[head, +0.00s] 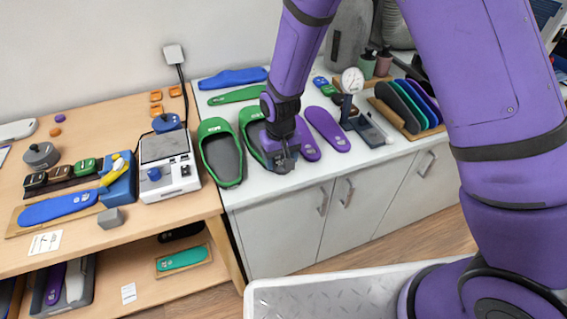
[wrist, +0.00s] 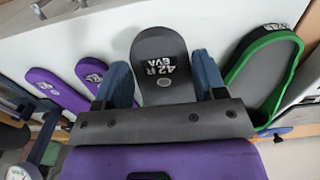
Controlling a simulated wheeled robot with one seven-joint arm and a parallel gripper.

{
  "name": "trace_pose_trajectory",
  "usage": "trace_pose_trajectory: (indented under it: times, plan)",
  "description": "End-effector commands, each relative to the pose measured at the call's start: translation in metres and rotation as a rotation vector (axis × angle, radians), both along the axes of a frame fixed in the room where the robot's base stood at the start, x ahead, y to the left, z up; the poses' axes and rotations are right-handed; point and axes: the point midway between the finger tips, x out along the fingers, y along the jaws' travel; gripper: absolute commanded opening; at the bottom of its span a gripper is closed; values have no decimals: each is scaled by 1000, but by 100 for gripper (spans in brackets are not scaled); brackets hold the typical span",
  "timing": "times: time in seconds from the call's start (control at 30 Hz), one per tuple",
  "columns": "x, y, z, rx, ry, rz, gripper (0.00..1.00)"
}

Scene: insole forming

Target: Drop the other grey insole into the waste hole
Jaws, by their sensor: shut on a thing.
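My gripper (head: 284,160) is over the white counter, between the green-rimmed shells and the purple insoles. In the wrist view its two blue-grey fingers (wrist: 163,88) are shut on a dark grey insole (wrist: 164,62) marked "42 R EVA", gripped across its width. I cannot tell how far above the counter the insole is. A green-rimmed shell with a grey inside (head: 222,155) lies left of my gripper. A second green-rimmed shell (head: 250,127) is partly hidden behind my gripper. One green-rimmed shell shows at the right of the wrist view (wrist: 262,75). I see no waste hole.
Purple insoles (head: 328,129) lie right of my gripper. A dial gauge (head: 352,80) and a rack of insoles (head: 408,105) stand farther right. Blue and green insoles (head: 235,95) lie behind. The wooden table (head: 120,240) at left carries a scale (head: 168,165).

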Motion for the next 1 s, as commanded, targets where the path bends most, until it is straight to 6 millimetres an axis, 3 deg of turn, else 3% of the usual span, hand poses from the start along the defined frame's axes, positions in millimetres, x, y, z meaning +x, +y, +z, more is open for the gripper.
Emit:
trace_pose_trajectory:
  times: [0.27, 1.0]
  plan:
    - [-5, -1, 1, 0, 0, 0, 42]
    - [-48, -14, 6, 0, 0, 0, 42]
